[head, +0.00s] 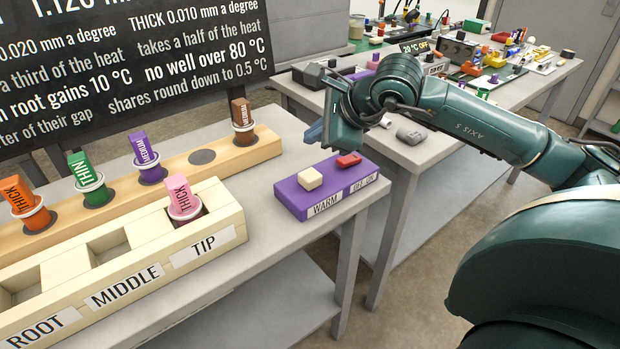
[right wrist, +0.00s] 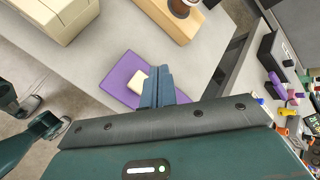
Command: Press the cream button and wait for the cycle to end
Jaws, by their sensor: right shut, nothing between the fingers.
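The cream button (head: 309,179) sits on the left part of a purple box (head: 333,199) at the right end of the near table, above the label WARM. A red button (head: 348,160) sits to its right on the same box. My right gripper (head: 315,132) is shut and empty, held above and behind the box. In the right wrist view, the shut fingers (right wrist: 155,88) overlap the purple box beside the cream button (right wrist: 138,80); whether they touch is not clear. The red button is hidden there. My left gripper is not in view.
A cream tray (head: 220,208) labelled ROOT, MIDDLE and TIP holds a pink THICK piece (head: 181,196) at TIP. Behind it, a wooden rack (head: 262,146) holds several labelled pieces. A dark text board (head: 130,60) stands behind. A cluttered second table (head: 540,75) is at the right.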

